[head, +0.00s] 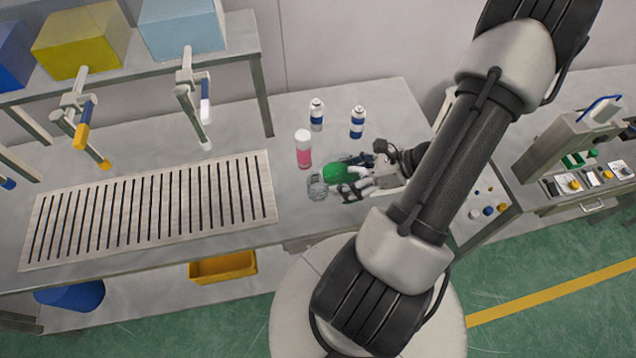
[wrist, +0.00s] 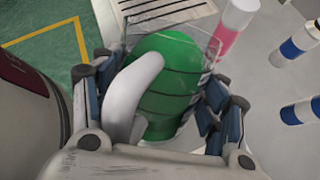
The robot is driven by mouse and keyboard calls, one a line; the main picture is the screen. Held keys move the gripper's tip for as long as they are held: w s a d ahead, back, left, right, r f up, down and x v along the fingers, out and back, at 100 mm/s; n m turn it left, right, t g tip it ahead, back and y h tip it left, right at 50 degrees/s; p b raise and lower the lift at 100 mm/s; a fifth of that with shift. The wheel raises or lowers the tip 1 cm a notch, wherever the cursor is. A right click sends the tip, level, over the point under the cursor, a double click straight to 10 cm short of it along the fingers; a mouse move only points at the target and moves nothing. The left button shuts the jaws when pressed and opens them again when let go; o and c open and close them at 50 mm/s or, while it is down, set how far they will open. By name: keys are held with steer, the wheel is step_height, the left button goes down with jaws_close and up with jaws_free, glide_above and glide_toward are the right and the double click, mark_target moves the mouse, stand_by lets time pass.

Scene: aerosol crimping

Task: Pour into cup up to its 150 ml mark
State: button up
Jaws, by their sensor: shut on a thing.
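My gripper (head: 358,175) is shut on a green vessel (head: 338,174) with a pale curved handle. In the wrist view the vessel (wrist: 178,85) sits between the blue-padded fingers and shows dark lines around it. It looks tilted, with its far end toward a clear cup (head: 317,188) on the table. The clear rim of a see-through thing, likely the cup (wrist: 190,28), shows past the vessel in the wrist view. I cannot make out the cup's mark or its level. I cannot tell whether liquid is flowing or whether vessel and cup touch.
A pink container with a white top (head: 303,152) stands just behind the cup. Two white bottles with blue bands (head: 316,115) (head: 357,122) stand farther back. A slotted plate (head: 150,210) covers the table's left part. Dispensing nozzles (head: 195,100) hang from a shelf at the left.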

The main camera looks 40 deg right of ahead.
stand_by(0.4)
steer(key=shift+g+p, duration=0.6)
steer(key=shift+p, duration=0.2)
steer(key=shift+f, duration=0.1)
steer(key=shift+w+m+g+h+p, duration=0.2)
steer(key=shift+g+h+p, duration=0.15)
steer(key=shift+g+p, duration=0.65)
steer(key=shift+w+m+g+h+p, duration=0.2)
steer(key=shift+g+h+p, duration=0.3)
steer(key=shift+p, duration=0.85)
stand_by(4.3)
